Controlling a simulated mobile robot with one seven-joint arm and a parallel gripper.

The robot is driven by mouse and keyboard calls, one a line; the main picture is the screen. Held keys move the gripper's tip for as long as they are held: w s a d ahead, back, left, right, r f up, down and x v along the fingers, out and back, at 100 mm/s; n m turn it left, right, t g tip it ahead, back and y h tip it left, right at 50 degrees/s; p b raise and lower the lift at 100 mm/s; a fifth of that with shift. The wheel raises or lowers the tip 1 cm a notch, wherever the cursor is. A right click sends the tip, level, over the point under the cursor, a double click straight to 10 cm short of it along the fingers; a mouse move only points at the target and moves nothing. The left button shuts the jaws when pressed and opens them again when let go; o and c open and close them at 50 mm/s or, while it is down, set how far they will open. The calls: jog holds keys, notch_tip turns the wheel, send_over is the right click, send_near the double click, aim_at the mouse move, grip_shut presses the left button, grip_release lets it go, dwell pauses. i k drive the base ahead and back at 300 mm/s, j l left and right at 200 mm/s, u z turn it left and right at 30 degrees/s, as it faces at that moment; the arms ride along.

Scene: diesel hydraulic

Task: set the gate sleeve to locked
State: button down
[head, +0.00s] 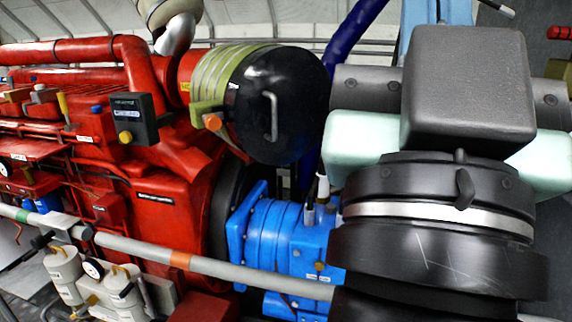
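A grey rail (240,272) crosses the lower part of the head view, sloping down from left to right. It carries an orange band (180,261) and, further left, a grey block-like fitting (62,226) with dark knobs beside it. I cannot tell which of these, if any, is the gate sleeve, and no locked or unlocked marking is readable. The right end of the rail is hidden behind large black and pale green parts, which appear to be my own arm. My gripper's fingers are not visible.
A red engine (160,200) fills the left behind the rail. A black-ended cylinder (285,105) with a handle and a blue pump-like unit (290,240) stand near the middle. Pale canisters (65,270) and a round gauge (93,269) are at lower left, close to the rail.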

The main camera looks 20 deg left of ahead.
aim_at(55, 224)
jog(key=j+u, duration=1.1)
jog(key=u, duration=0.15)
jog(key=i, duration=0.05)
